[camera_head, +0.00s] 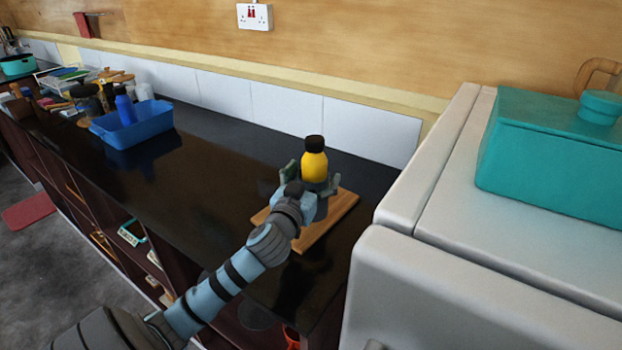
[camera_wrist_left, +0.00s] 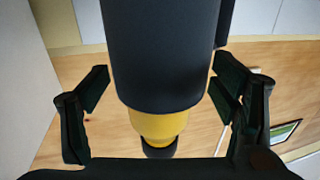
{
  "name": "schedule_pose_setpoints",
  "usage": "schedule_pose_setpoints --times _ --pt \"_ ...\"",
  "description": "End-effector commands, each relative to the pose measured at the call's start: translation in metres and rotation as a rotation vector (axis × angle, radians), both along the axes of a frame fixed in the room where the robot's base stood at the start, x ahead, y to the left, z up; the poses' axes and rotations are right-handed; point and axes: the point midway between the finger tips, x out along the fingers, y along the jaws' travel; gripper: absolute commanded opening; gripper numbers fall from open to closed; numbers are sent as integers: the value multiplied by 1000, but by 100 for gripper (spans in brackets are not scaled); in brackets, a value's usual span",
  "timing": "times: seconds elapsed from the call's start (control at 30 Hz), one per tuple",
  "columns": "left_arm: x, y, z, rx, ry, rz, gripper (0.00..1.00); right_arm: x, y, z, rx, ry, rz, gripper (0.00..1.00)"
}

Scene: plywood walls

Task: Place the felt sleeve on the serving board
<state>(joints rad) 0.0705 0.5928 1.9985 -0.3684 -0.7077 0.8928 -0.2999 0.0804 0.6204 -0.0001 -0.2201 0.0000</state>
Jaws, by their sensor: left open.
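The felt sleeve appears to be the dark cylinder (camera_wrist_left: 160,50) around the lower part of a yellow bottle (camera_head: 314,168) with a black cap. The bottle is upright. In the left wrist view the yellow bottle (camera_wrist_left: 158,123) shows below the sleeve. The wooden serving board (camera_head: 335,222) lies on the dark counter, with the sleeved bottle at or over it. My wrist hides the base, so I cannot tell whether it rests on the board. My left gripper (camera_head: 308,183) is open, its fingers on either side of the sleeve. My right gripper is out of view.
A white appliance (camera_head: 440,190) stands close on the right, with a teal box (camera_head: 550,155) on top. A blue bin (camera_head: 150,122) holds a blue bottle farther left, near other clutter. The dark counter (camera_head: 215,180) between bin and board is clear. A tiled wall runs behind.

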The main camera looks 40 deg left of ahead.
Motion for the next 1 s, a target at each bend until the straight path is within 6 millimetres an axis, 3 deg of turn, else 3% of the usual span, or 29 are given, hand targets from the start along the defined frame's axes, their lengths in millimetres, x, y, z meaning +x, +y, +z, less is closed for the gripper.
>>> schedule_pose_setpoints --times 0.17,0.4,0.6,1.0 --pt "-18 -6 -1 2 3 -2 80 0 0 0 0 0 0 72" --pt "-72 -25 -1 3 4 -2 80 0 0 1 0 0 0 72" --pt "-105 -36 -1 0 2 -1 80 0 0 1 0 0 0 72" --pt "-113 -39 0 -1 0 1 80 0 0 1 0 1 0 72"
